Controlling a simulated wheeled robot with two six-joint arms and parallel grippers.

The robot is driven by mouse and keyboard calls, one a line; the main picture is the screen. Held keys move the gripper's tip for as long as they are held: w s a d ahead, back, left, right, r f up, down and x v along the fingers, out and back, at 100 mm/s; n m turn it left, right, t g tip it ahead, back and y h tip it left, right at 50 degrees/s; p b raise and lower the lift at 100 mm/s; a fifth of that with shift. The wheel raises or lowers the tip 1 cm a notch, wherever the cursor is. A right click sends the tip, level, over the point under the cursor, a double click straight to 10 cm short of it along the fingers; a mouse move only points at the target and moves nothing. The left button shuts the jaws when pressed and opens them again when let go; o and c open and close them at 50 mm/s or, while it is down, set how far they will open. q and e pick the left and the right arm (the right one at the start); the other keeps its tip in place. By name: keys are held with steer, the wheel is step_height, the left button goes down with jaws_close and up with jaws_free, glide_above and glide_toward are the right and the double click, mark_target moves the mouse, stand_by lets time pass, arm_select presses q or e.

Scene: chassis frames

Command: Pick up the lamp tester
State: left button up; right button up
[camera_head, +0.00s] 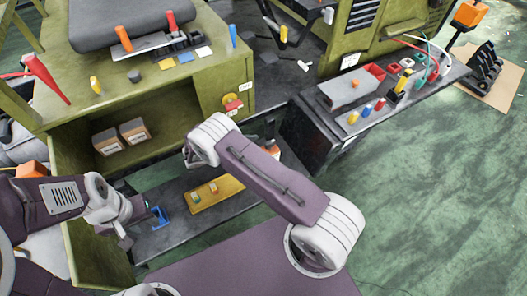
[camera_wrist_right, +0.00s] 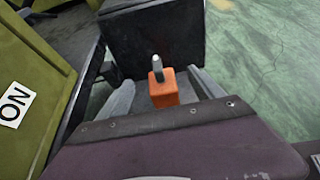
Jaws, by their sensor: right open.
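An orange block with a grey, pale-tipped post on top, which looks like the lamp tester (camera_wrist_right: 164,90), stands between the two grey fingers of my right gripper (camera_wrist_right: 162,95) in the right wrist view. The fingers are apart, with gaps beside the block. In the head view, my right arm hides the right gripper; a small orange-red and white piece (camera_head: 271,148) shows just past the arm, perhaps the same thing. My left gripper (camera_head: 140,213) is low at the left, near a small blue piece (camera_head: 160,216); its jaw opening is unclear.
A dark cabinet (camera_wrist_right: 155,38) stands right behind the orange block. A green workbench (camera_head: 190,85) with tools is at the left. A yellow tray (camera_head: 225,188) with small parts lies on the low dark shelf. Green floor at the right (camera_head: 430,190) is mostly clear.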

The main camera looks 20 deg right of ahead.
mark_target(275, 152)
step_height(275, 152, down, 6)
steer(key=b, duration=0.6)
steer(key=x, duration=0.4)
steer(key=p+x, duration=0.1)
steer(key=x, duration=0.4)
steer(key=shift+w+d+r, duration=0.15)
steer(key=shift+w+d, duration=0.05)
steer(key=shift+d, duration=0.05)
jaws_close()
step_height(275, 152, up, 5)
steer(key=shift+w+f+p, duration=0.1)
steer(key=shift+f+p, duration=0.05)
steer(key=shift+p, duration=0.3)
steer(key=s+d+r+p, duration=0.1)
steer(key=s+r, duration=0.5)
steer(key=s, duration=0.5)
steer(key=shift+s+d+r+p, duration=0.2)
steer(key=shift+s+p, duration=0.2)
